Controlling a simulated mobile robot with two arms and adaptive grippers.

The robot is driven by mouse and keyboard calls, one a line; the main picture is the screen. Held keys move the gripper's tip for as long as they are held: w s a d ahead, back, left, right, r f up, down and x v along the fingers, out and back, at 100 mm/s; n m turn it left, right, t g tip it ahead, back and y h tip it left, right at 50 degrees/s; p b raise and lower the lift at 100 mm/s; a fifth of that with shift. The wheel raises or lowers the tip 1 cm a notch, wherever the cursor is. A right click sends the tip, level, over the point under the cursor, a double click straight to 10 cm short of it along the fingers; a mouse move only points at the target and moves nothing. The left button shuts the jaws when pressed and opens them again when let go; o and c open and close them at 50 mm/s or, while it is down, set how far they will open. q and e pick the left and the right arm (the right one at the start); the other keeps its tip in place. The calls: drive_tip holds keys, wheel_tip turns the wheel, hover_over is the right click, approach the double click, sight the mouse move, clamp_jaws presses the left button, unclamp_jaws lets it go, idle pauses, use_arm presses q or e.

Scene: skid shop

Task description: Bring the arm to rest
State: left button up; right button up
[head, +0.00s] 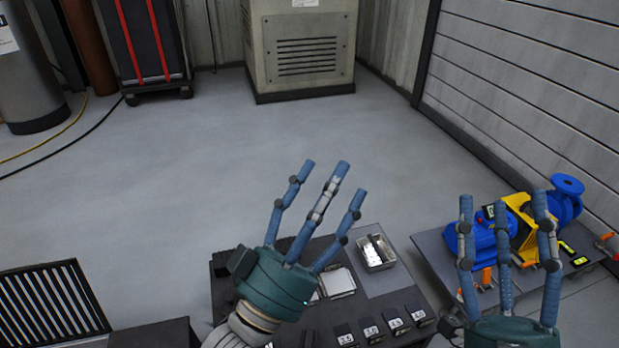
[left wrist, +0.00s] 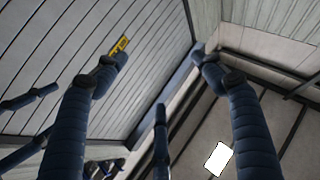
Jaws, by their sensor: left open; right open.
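My left gripper (head: 318,205) is in the middle of the head view, its blue fingers spread and pointing up and away. It is open and empty, above the dark bench (head: 225,290). My right gripper (head: 506,225) is at the lower right of the head view, also open and empty, fingers upward. It stands in front of the blue pump (head: 483,240) and partly hides it. In the left wrist view my left gripper's fingers (left wrist: 160,75) are spread with nothing between them, against walls and ceiling. Part of another gripper's blue fingers shows at that view's left edge.
A metal tray (head: 376,262) and several numbered dark blocks (head: 370,330) lie on the bench. The pump stands on a grey plate (head: 440,250) at right. A black slatted rack (head: 50,300) is lower left. A grey cabinet (head: 300,50) stands at the back. The middle floor is clear.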

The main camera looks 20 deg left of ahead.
use_arm(q)
drive_tip(key=shift+t+y, duration=0.5)
drive_tip(key=shift+t, duration=0.3)
drive_tip(key=shift+s+a+r, duration=1.25)
drive_tip(key=shift+w, duration=0.15)
